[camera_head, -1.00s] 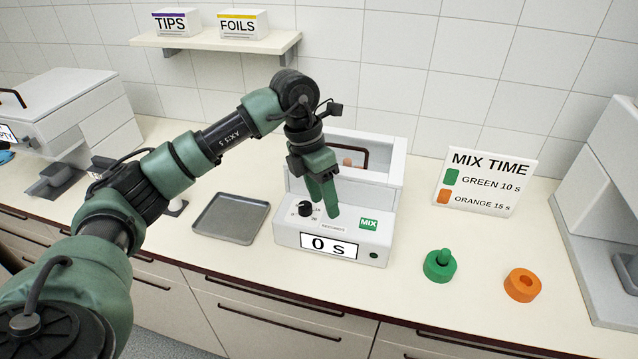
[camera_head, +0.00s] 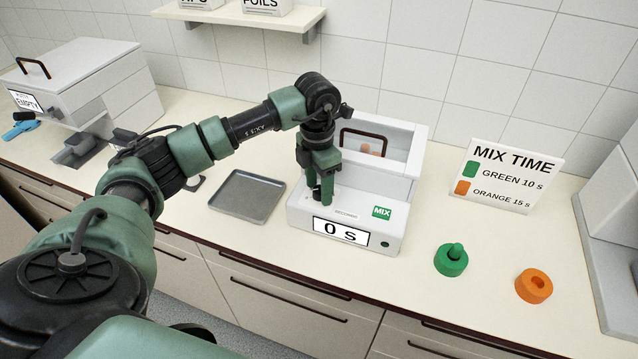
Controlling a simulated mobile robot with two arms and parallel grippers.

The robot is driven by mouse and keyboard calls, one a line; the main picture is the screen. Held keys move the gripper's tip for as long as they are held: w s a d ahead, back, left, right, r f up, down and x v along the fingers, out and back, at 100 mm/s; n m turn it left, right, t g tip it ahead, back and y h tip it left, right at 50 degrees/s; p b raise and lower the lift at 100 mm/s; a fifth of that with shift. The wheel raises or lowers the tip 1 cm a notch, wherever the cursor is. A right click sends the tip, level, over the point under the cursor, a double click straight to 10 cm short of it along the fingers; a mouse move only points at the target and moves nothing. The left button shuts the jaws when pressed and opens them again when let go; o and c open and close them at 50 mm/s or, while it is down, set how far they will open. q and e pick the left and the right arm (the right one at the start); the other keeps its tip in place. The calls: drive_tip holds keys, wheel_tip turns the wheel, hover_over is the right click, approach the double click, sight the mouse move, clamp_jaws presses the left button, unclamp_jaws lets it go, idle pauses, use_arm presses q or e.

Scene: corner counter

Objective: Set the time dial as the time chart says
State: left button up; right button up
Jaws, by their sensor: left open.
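The white mixer (camera_head: 299,216) stands on the counter with its display (camera_head: 341,232) reading "0 s". A green MIX button (camera_head: 381,212) is at the right of its sloped panel. The time chart (camera_head: 506,176) reads MIX TIME, green 10 s, orange 15 s. My left gripper (camera_head: 326,200) points down over the left of the panel, its fingers at the black time dial (camera_head: 316,192). The dial and its scale are mostly hidden by the fingers, and I cannot tell whether they touch it. The left gripper is open. My right gripper is out of view.
A green ring holder (camera_head: 451,262) with a green piece standing in it and an orange ring holder (camera_head: 534,287) with an empty hole are at the right. A grey tray (camera_head: 247,195) lies left of the mixer. A small orange-brown thing (camera_head: 366,149) shows behind the mixer's dark handle.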

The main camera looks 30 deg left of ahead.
use_arm(q)
drive_tip(key=c, duration=0.9)
clamp_jaws()
drive_tip(key=shift+f+m+b, duration=0.15)
drive_tip(key=shift+m+b, duration=0.65)
drive_tip(key=shift+b, duration=0.1)
drive_tip(key=shift+m+b, duration=1.05)
drive_tip(key=shift+m, duration=0.15)
drive_tip(key=m+b, duration=0.4)
drive_tip(key=m, duration=0.2)
drive_tip(key=shift+w, duration=0.1)
drive_tip(key=m+b, duration=0.2)
drive_tip(key=m, duration=0.3)
drive_tip(key=shift+m, duration=0.4)
drive_tip(key=m+b, duration=0.1)
drive_tip(key=m, duration=0.2)
drive_tip(key=m+b, duration=0.1)
drive_tip(key=m, duration=0.1)
drive_tip(key=shift+r+m+y, duration=0.2)
drive_tip(key=shift+m+y, duration=0.1)
drive_tip(key=shift+m, duration=0.1)
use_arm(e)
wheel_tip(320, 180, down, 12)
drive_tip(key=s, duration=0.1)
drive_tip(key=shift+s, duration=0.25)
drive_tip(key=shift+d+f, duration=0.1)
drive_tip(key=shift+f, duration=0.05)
